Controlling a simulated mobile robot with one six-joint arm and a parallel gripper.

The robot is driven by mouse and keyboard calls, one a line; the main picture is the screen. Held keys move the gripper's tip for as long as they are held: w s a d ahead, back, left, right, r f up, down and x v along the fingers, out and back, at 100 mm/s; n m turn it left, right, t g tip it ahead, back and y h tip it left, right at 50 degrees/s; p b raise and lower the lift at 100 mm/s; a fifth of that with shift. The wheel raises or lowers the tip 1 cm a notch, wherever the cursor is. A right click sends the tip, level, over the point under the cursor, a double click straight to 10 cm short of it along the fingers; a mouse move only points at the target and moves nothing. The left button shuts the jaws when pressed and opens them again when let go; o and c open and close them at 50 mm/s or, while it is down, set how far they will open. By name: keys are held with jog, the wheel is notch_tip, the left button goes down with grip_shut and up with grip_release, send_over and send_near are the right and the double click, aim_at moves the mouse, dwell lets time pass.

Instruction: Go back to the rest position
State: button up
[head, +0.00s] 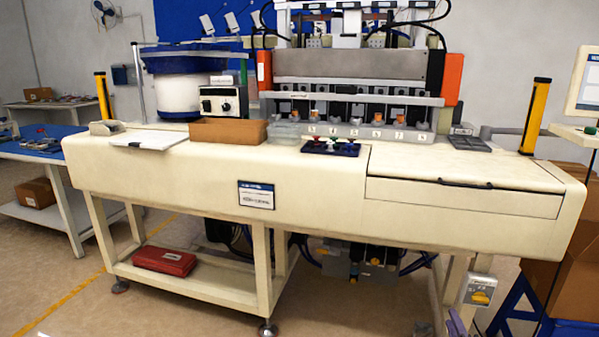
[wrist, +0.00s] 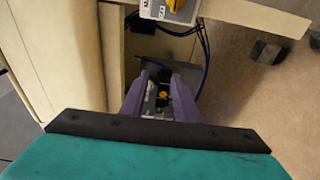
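My gripper (wrist: 160,78) shows in the wrist view with two purple fingers apart and nothing between them. Through the gap I see dark machine parts and a small yellow piece below. In the head view a bit of purple (head: 457,325), which looks like my gripper, shows at the bottom edge, low in front of the bench's right leg. The cream workbench (head: 330,195) stands above and behind it.
A grey switch box (head: 478,289) with a yellow part hangs near the right leg; it also shows in the wrist view (wrist: 170,10). Cables (head: 310,270) hang under the bench. A red case (head: 164,261) lies on the lower shelf. Cardboard boxes (head: 568,235) stand at the right.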

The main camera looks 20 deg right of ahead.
jog(key=w+a+r+n+y+p, duration=0.1)
jog(key=w+a+y+p, duration=0.25)
jog(key=w+a, duration=0.6)
jog(key=w+a+n+y+p, duration=0.15)
jog(key=w+a+p, duration=0.35)
jog(key=a, duration=0.7)
jog(key=w+a+f+m+g+y+p, duration=0.1)
jog(key=w+a+f+m+g+p, duration=0.15)
jog(key=a, duration=0.55)
jog(key=w+a+f+m+g+y+p, duration=0.1)
jog(key=a+f+g+p, duration=0.2)
jog(key=a, duration=0.6)
jog(key=s+a+f+m+g+p, duration=0.2)
jog(key=s+a+f+g, duration=0.1)
jog(key=s+a+f, duration=0.3)
jog(key=s+a+f+m+g+p, duration=0.25)
jog(key=s+a+f+g, duration=0.2)
jog(key=s, duration=0.45)
jog(key=s+a+m+g, duration=0.2)
jog(key=s+m+g, duration=0.1)
jog(key=s, duration=0.7)
jog(key=s+a+m+g+y, duration=0.1)
jog(key=s+m+g, duration=0.3)
jog(key=s, duration=0.6)
jog(key=shift+a+r+g, duration=0.2)
jog(key=shift+a+g, duration=0.35)
jog(key=shift+g, duration=0.05)
